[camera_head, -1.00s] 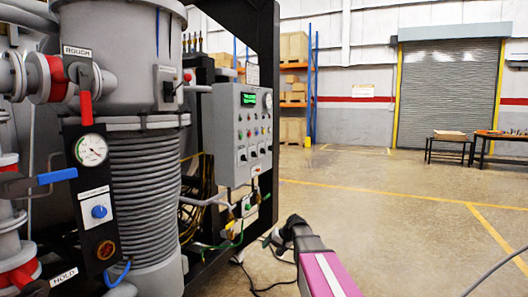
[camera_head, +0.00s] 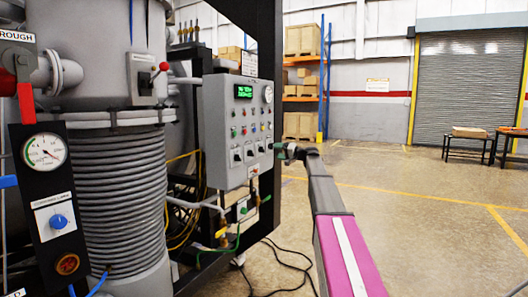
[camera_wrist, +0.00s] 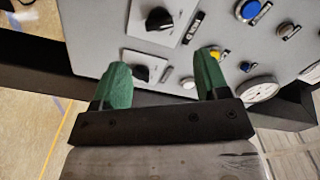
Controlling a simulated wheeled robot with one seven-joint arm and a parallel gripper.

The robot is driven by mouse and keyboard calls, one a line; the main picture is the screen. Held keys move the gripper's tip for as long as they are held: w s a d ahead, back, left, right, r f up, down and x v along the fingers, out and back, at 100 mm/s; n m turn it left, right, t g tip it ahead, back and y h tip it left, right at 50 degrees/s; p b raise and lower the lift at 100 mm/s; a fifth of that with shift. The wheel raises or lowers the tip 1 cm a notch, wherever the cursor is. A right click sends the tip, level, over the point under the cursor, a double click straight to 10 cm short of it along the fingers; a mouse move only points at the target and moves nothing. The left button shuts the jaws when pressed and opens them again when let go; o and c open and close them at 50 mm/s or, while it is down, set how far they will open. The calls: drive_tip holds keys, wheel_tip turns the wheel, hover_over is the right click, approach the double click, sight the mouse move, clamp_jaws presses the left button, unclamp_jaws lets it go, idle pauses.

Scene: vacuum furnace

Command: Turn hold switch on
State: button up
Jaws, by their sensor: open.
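The grey control panel (camera_head: 216,134) carries a row of black rotary switches (camera_head: 249,151) below its lights and green display. My gripper (camera_head: 283,151) is at the panel's right side, small in the head view. In the wrist view my gripper (camera_wrist: 161,78) shows two green fingertips spread apart with nothing held. A black rotary switch (camera_wrist: 150,68) on a white plate appears between the fingertips, close to the left one. Another black switch (camera_wrist: 158,18) is above it. I cannot tell whether the fingers touch the panel.
The ribbed grey furnace column (camera_head: 125,195) and a black plate with a gauge (camera_head: 44,152) and blue knob (camera_head: 58,221) stand at left. Hoses and cables (camera_head: 285,258) hang below the panel and lie on the floor. The floor (camera_head: 430,230) at right is open.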

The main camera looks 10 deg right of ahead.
sight(262, 149)
drive_tip(key=x, duration=0.9)
drive_tip(key=shift+a, duration=0.15)
drive_tip(key=shift+w, duration=0.1)
drive_tip(key=shift+c, duration=0.3)
drive_tip(key=c, duration=0.9)
